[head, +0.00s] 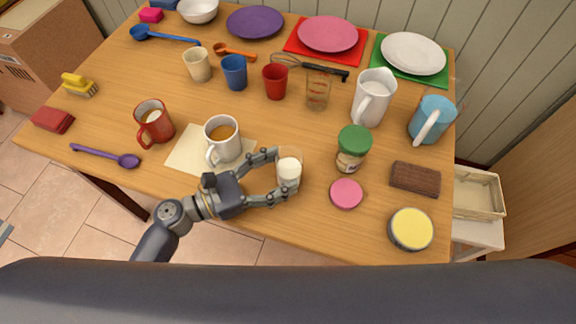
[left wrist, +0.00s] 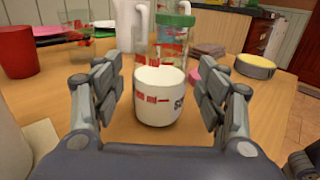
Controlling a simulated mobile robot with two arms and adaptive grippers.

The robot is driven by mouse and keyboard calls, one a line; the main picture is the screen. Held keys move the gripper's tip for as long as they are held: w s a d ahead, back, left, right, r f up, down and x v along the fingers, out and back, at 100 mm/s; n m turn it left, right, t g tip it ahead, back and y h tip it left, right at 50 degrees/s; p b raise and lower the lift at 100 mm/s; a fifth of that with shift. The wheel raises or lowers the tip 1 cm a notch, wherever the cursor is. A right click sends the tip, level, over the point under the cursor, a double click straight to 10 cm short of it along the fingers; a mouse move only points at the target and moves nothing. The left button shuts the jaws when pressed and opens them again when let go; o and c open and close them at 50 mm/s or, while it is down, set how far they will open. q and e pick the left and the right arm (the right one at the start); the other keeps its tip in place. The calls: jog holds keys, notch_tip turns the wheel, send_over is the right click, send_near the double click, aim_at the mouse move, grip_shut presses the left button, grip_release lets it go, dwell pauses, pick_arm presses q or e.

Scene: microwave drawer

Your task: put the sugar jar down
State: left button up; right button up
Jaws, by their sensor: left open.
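The sugar jar (head: 288,174) has a white lower part, with clear glass seeming to rise above it. It stands upright near the table's front edge. In the left wrist view the jar (left wrist: 160,98) shows red marks and part of a dark letter label, and its base appears to rest on the wood. My left gripper (head: 283,173) is open, with its fingers on either side of the jar. In the left wrist view the gripper (left wrist: 160,95) shows gaps between both fingers and the jar.
A white mug (head: 222,140) stands on a cream mat (head: 187,155) left of the gripper. A green-lidded jar (head: 353,150) and a pink disc (head: 346,194) are close on the right. A brown block (head: 415,179) and yellow-topped tin (head: 410,229) lie farther right.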

pick_arm(q)
jog(key=b+v, duration=0.1)
jog(key=v, duration=0.8)
jog(key=shift+a, duration=0.1)
jog(key=shift+s+a, duration=0.1)
